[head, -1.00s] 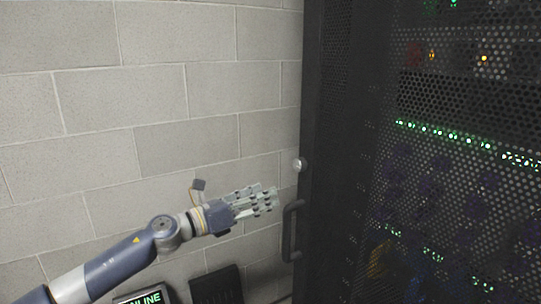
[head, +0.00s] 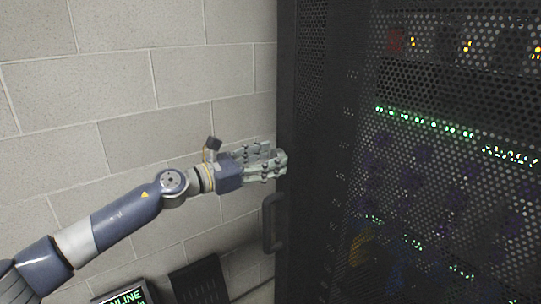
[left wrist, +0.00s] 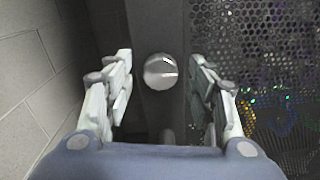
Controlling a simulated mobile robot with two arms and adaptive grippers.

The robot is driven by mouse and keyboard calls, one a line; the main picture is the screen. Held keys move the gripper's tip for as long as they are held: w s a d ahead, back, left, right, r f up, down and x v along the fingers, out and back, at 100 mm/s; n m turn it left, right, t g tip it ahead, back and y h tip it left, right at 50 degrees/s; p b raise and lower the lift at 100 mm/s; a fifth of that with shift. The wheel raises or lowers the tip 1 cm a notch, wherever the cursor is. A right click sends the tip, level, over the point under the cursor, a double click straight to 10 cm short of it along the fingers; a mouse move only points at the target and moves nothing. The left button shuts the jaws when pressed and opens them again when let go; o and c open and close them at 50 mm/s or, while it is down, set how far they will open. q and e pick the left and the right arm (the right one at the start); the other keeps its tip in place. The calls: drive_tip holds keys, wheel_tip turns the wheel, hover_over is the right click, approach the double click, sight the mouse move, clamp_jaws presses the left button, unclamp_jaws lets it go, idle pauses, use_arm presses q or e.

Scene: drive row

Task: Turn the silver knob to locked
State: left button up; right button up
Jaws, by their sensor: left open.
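The silver knob (left wrist: 160,71) is on the dark edge strip of the rack door. In the left wrist view it sits between the two fingers of my left gripper (left wrist: 161,80), with a gap on each side. In the head view my left gripper (head: 281,163) is at the door's left edge, and its fingers hide the knob. My left gripper is open and holds nothing. Any locked marking on the knob is too small to tell. My right gripper is not in view.
The rack door (head: 430,180) is dark perforated mesh with lit equipment behind it. A dark door handle (head: 271,223) juts out just below my left gripper. A pale block wall (head: 140,80) is at left. A screen reading "ONLINE" (head: 125,297) stands low at the left.

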use_arm(q)
drive_tip(key=shift+w+d, duration=0.2)
drive_tip(key=shift+d, duration=0.2)
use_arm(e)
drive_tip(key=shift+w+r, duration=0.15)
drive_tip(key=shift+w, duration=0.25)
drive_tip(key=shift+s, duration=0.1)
use_arm(q)
drive_tip(key=c, duration=1.1)
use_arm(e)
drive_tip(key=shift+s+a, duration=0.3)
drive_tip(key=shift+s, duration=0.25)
